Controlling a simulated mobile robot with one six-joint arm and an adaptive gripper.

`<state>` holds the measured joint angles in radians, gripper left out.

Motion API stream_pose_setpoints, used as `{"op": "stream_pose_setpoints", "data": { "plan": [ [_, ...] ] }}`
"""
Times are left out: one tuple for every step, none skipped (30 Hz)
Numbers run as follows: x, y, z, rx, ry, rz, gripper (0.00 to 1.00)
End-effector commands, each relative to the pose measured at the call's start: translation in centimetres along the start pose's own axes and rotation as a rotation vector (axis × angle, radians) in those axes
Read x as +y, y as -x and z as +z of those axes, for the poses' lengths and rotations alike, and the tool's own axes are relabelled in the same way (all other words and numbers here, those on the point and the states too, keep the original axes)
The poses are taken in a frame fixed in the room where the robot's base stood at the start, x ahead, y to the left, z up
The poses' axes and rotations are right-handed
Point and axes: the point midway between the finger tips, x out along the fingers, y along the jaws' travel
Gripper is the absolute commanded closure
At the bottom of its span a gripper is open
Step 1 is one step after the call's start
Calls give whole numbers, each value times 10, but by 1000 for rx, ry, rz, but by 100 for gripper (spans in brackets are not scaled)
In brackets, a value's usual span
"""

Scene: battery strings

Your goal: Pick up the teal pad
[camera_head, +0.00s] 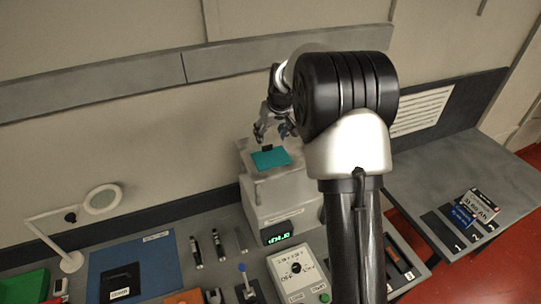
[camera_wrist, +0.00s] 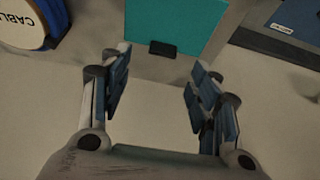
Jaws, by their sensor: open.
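The teal pad (camera_head: 271,159) lies flat on top of a light grey box-shaped device with a green display. A small black block (camera_head: 267,148) sits at the pad's back edge. In the wrist view the teal pad (camera_wrist: 170,22) is at the top centre, with the black block (camera_wrist: 162,48) at its near edge. My gripper (camera_head: 273,134) is above the back edge of the pad. In the wrist view my gripper (camera_wrist: 158,92) is open and empty, its two fingers apart, with the block ahead of the gap between them.
The grey device (camera_head: 270,200) stands against the back wall. A magnifier lamp (camera_head: 101,199) and a blue mat (camera_head: 130,265) are to its left. A tester box (camera_head: 298,270) is in front. A side table (camera_head: 470,185) with batteries is at right. The wrist view shows a cable spool (camera_wrist: 25,25).

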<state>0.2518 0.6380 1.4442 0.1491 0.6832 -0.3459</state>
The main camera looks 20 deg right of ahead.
Motion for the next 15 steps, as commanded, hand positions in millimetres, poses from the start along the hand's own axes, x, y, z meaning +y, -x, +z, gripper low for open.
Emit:
{"op": "stream_pose_setpoints", "data": {
  "plan": [
    [0,-4,0,-1,0,0,43],
    [0,-6,0,-1,1,-1,43],
    [0,-9,0,-1,1,-1,43],
    [0,-10,0,-1,1,0,43],
    [-1,-12,0,-1,1,-1,43],
    [-1,-14,1,-1,1,-1,43],
    [-1,-17,2,-2,1,-1,43],
    [-2,-21,3,-3,1,-1,43],
    [-2,-27,4,-4,1,-1,43],
    [-3,-32,5,-4,1,-1,43],
    [-4,-36,6,-4,1,-2,43],
    [-4,-42,7,-3,1,-1,43],
    [-4,-47,6,-2,1,-1,43],
    [-4,-51,6,-2,0,-1,43],
    [-4,-55,6,-2,0,-1,43]
  ]
}}
